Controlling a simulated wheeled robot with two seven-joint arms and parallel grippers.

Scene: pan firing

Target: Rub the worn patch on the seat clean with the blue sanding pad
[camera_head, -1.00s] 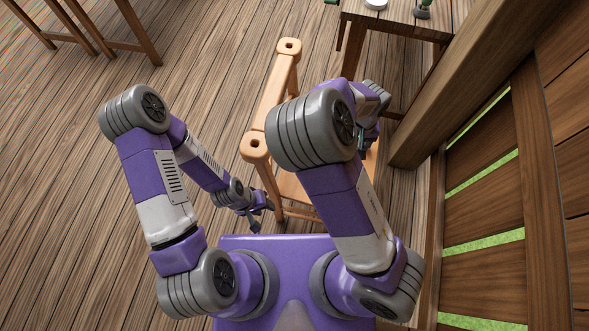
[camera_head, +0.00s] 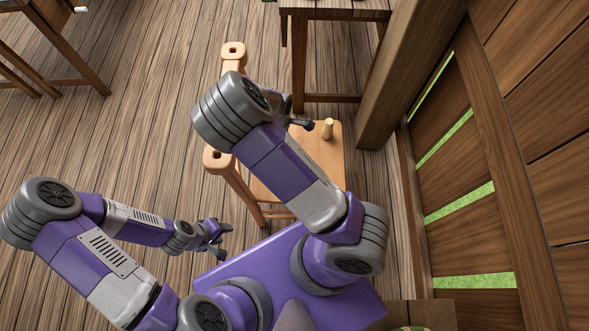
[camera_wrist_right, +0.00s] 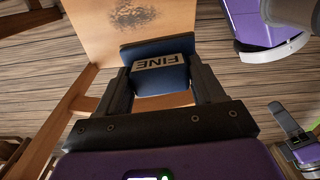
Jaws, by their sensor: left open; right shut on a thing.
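The wooden chair's seat (camera_head: 325,172) is light brown and partly covered by my right arm in the head view. The worn patch (camera_wrist_right: 127,17) shows as a dark smudge on the seat (camera_wrist_right: 158,34) in the right wrist view. My right gripper (camera_head: 303,124) is over the seat; in its wrist view the gripper (camera_wrist_right: 160,88) is shut on the blue sanding pad (camera_wrist_right: 161,82), marked "FINE". The pad overlaps the seat's edge in that picture, clear of the patch; I cannot tell if it touches wood. My left gripper (camera_head: 218,240) is open and empty, left of the chair.
A light peg-shaped thing (camera_head: 327,129) stands on the seat. The chair's back posts (camera_head: 217,160) rise at its left. A wooden table (camera_head: 335,6) stands behind, with a thick post (camera_head: 405,65) and slatted fence (camera_head: 485,150) at right.

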